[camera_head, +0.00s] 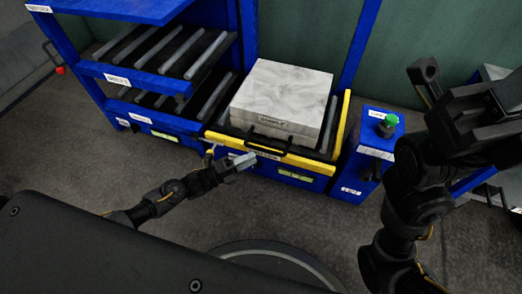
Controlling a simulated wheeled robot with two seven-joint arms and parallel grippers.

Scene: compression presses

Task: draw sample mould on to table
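The sample mould (282,95) is a pale, mottled grey block with a small label on its front. It sits on rollers inside a yellow-edged bay of the blue rack. A black bar handle (266,146) runs along its front, near the yellow front rail (300,160). My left gripper (227,158) is just in front of the rail, left of and below the handle. Its fingers look apart with nothing between them, and it does not hold the handle. My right gripper (430,82) is raised at the right, away from the mould; its finger opening is unclear.
Blue roller shelves (165,60) stand left of the mould, with a lower roller bay (190,100) beside it. A blue control box (375,150) with a green button (389,121) stands to the right. Dark floor (270,215) lies clear in front.

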